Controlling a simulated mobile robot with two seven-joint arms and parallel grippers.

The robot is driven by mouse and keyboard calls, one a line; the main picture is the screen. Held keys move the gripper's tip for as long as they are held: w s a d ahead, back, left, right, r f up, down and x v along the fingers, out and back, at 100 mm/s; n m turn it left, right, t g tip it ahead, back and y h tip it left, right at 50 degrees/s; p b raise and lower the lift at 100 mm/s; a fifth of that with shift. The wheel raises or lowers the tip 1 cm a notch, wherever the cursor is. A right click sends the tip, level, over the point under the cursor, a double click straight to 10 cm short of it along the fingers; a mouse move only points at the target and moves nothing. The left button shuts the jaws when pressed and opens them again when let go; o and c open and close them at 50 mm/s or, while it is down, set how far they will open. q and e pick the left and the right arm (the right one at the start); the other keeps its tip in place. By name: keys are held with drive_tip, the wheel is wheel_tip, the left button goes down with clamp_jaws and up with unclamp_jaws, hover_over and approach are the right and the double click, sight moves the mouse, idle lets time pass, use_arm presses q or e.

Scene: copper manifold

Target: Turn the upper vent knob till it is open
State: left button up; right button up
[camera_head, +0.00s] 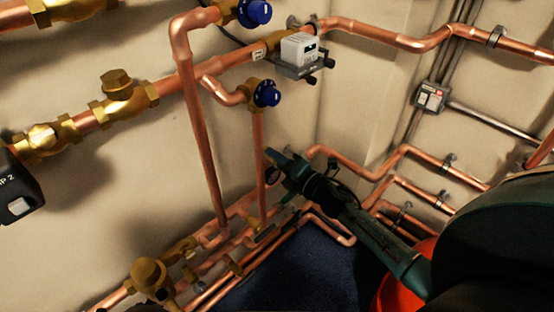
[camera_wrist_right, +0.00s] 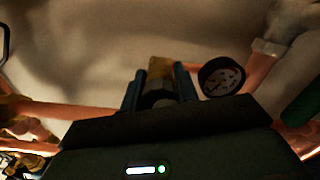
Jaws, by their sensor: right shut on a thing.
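My right gripper (camera_head: 279,163) reaches in from the lower right to the pipes near the wall corner. In the right wrist view its two fingers (camera_wrist_right: 160,92) are shut on a small part with a dark round front and a brass-coloured piece (camera_wrist_right: 160,70) behind it. I cannot tell for sure that this is the upper vent knob, as the fingers cover most of it. Two blue knobs, one high (camera_head: 254,12) and one lower (camera_head: 267,92), are on the pipes above the gripper. My left gripper is not in view.
A grey box device (camera_head: 300,48) sits on the upper pipe. Copper pipes run along both walls, close around the right gripper and forearm. A brass valve (camera_head: 150,277) is at lower left, a black pump housing (camera_head: 18,190) at far left. Dark blue floor (camera_head: 300,275) lies below.

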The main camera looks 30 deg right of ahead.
drive_tip(key=o, duration=1)
drive_tip(key=shift+c, duration=0.2)
drive_tip(key=shift+s, duration=0.1)
drive_tip(key=v, duration=1.3)
